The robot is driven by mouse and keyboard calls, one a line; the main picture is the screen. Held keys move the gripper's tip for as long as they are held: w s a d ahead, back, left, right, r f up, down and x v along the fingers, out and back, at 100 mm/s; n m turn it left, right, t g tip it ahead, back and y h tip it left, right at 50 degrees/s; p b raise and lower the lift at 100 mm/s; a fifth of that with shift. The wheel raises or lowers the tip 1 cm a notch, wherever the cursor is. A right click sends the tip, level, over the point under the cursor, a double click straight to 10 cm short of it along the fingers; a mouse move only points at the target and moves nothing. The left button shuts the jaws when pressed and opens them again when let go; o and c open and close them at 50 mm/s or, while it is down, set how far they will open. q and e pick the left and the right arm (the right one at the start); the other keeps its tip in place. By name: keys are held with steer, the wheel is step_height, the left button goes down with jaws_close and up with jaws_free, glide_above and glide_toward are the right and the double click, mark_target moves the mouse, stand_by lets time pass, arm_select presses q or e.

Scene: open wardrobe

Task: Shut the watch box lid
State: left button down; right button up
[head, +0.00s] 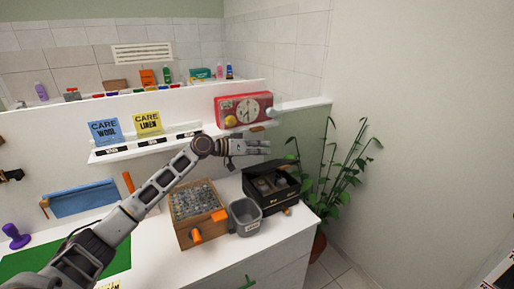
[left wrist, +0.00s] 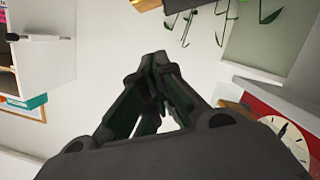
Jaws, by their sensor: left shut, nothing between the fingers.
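The black watch box (head: 270,203) stands at the right end of the white counter. Its inside with several compartments shows, so its lid (head: 266,166) is open, raised at the back edge. My left gripper (head: 267,147) reaches in from the left and appears just above the raised lid, fingers pointing right. Whether it touches the lid cannot be told. In the left wrist view the left gripper's fingers (left wrist: 160,58) are closed together with nothing between them. The box does not clearly show in that view. My right gripper is not in view.
A wooden crate of grey pieces (head: 183,233) and a grey bin (head: 232,219) stand left of the box. A red clock (head: 222,110) sits on the ledge behind. A leafy plant (head: 340,165) stands right of the counter. The counter's right edge is close to the box.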

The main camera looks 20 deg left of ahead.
mark_target(279, 167)
arm_select(q)
steer(key=x, duration=0.3)
steer(key=shift+w+d+p, duration=0.15)
steer(key=shift+d+p, duration=0.05)
steer(key=shift+p, duration=0.2)
steer(key=shift+x, duration=0.9)
steer(key=shift+d+f, duration=0.15)
steer(key=shift+f, duration=0.15)
steer(key=shift+d+f+p, duration=0.2)
steer(key=shift+f+p, duration=0.2)
steer(key=shift+f, duration=0.15)
steer(key=shift+s+d+f, duration=0.35)
steer(key=shift+s+f, duration=0.1)
steer(key=shift+f, duration=0.3)
steer(key=shift+d+f, duration=0.1)
steer(key=shift+f, duration=0.15)
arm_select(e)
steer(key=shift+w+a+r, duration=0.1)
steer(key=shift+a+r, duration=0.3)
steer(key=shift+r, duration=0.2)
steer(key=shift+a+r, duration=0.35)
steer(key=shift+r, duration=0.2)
arm_select(q)
steer(key=shift+s+d+f, duration=0.1)
